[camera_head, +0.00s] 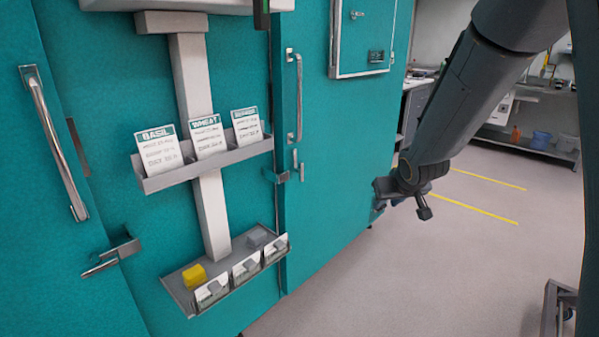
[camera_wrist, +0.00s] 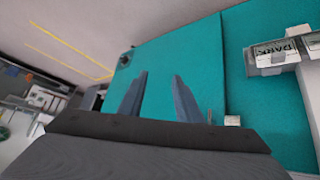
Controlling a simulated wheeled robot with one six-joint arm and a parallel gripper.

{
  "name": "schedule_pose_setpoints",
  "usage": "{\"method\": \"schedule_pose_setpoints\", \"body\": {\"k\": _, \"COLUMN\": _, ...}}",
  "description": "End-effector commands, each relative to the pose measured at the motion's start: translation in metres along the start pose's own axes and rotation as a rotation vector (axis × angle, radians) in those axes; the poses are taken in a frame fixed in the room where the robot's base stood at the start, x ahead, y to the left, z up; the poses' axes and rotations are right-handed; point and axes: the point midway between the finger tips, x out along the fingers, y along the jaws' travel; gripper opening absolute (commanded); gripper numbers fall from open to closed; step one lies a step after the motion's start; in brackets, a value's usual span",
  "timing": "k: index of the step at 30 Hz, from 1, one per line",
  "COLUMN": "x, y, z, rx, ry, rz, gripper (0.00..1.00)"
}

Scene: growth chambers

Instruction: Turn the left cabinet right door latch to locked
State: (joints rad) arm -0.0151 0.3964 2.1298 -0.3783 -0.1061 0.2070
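Two metal latches show on the teal cabinet fronts in the head view. One latch (camera_head: 283,176) sits at the door seam below a vertical bar handle (camera_head: 296,95), with a small lever hanging beside it. The other latch (camera_head: 112,257) is at lower left, its lever pointing left, below another bar handle (camera_head: 52,140). I cannot tell which belongs to the named door. My gripper (camera_wrist: 161,76) is open and empty in the wrist view, facing the teal door (camera_wrist: 180,55). In the head view its fingers are mostly hidden behind my wrist, right of the seam latch and apart from it.
A card rack (camera_head: 160,182) and a lower tray (camera_head: 190,303) with a yellow block (camera_head: 194,276) and grey blocks stick out between the latches. A small framed hatch (camera_head: 362,38) is on the right panel. Open floor (camera_head: 400,270) lies at right.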

Motion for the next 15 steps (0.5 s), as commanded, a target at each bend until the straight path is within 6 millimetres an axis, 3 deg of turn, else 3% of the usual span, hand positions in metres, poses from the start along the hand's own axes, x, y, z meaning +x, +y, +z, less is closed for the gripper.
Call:
{"method": "schedule_pose_setpoints", "body": {"k": 1, "x": 0.031, "y": -0.006, "z": -0.027, "rx": -0.024, "ry": 0.085, "rz": -0.029, "gripper": 0.31}}
{"method": "schedule_pose_setpoints", "body": {"k": 3, "x": 0.062, "y": -0.019, "z": -0.067, "rx": -0.06, "ry": 0.216, "rz": -0.084, "gripper": 0.31}}
{"method": "schedule_pose_setpoints", "body": {"k": 7, "x": 0.107, "y": -0.054, "z": -0.127, "rx": -0.122, "ry": 0.443, "rz": -0.225, "gripper": 0.31}}
{"method": "schedule_pose_setpoints", "body": {"k": 10, "x": 0.13, "y": -0.086, "z": -0.154, "rx": -0.165, "ry": 0.59, "rz": -0.358, "gripper": 0.31}}
{"method": "schedule_pose_setpoints", "body": {"k": 15, "x": 0.147, "y": -0.132, "z": -0.168, "rx": -0.216, "ry": 0.759, "rz": -0.571, "gripper": 0.31}}
